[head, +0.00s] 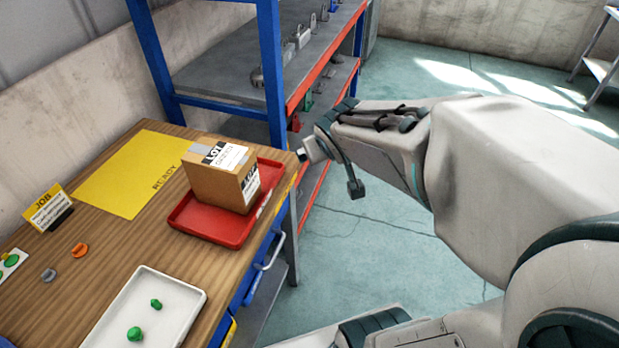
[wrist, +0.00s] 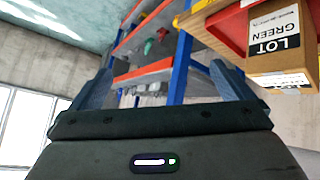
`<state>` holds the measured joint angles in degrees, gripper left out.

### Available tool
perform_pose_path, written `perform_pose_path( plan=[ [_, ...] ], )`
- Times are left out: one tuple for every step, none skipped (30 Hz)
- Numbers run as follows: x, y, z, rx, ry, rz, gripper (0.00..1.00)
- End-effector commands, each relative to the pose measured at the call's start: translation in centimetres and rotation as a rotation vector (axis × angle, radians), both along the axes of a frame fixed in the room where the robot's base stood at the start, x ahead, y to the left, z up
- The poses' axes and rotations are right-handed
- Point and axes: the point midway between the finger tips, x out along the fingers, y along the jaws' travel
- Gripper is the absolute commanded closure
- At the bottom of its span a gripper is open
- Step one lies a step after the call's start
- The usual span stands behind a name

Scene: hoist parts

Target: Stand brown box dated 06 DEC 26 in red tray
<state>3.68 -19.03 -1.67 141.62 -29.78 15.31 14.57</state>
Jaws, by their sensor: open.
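A brown cardboard box (head: 205,184) rests upright in the red tray (head: 195,228) near the table's right edge. White labels with black LOT print show on its top and side; I cannot read a date. The box (wrist: 284,66) also shows at the upper right of the wrist view, beyond the right finger, with part of the red tray (wrist: 233,7). My gripper (wrist: 163,86) is open, with nothing between its fingers. In the head view its end is just right of the tray, apart from the box, and its fingers are not clearly seen.
A yellow READY mat (head: 125,175) lies left of the tray. A white tray (head: 180,318) with green parts is nearer, and a yellow JOB card (head: 45,208) stands at the left. A blue and red shelf rack (head: 275,80) stands behind.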

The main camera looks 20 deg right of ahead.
Motion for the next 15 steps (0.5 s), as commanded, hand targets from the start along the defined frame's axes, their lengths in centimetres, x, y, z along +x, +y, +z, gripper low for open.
perform_pose_path(
  plan=[
    [-1.8, 0.4, -0.3, 0.023, 0.058, -0.032, 0.0],
    [-3.0, 0.7, -0.6, 0.04, 0.1, -0.049, 0.0],
    [-4.5, 1.2, -1.0, 0.066, 0.155, -0.067, 0.0],
    [-5.7, 1.6, -1.3, 0.085, 0.197, -0.076, 0.0],
    [-6.8, 2.1, -1.5, 0.107, 0.236, -0.082, 0.0],
    [-8.1, 2.8, -1.8, 0.133, 0.286, -0.085, 0.0],
    [-9.1, 3.3, -1.9, 0.153, 0.319, -0.084, 0.0],
    [-9.9, 3.8, -2.1, 0.171, 0.35, -0.084, 0.0],
    [-10.9, 4.4, -2.2, 0.194, 0.386, -0.081, 0.0],
    [-11.5, 4.7, -2.3, 0.208, 0.41, -0.077, 0.0],
    [-12.0, 5.1, -2.4, 0.219, 0.429, -0.073, 0.0],
    [-12.6, 5.6, -2.4, 0.234, 0.449, -0.069, 0.0],
    [-12.9, 5.9, -2.4, 0.241, 0.459, -0.066, 0.0],
    [-13.1, 6.1, -2.4, 0.247, 0.468, -0.064, 0.0],
    [-13.3, 6.2, -2.5, 0.251, 0.477, -0.064, 0.0]
  ],
)
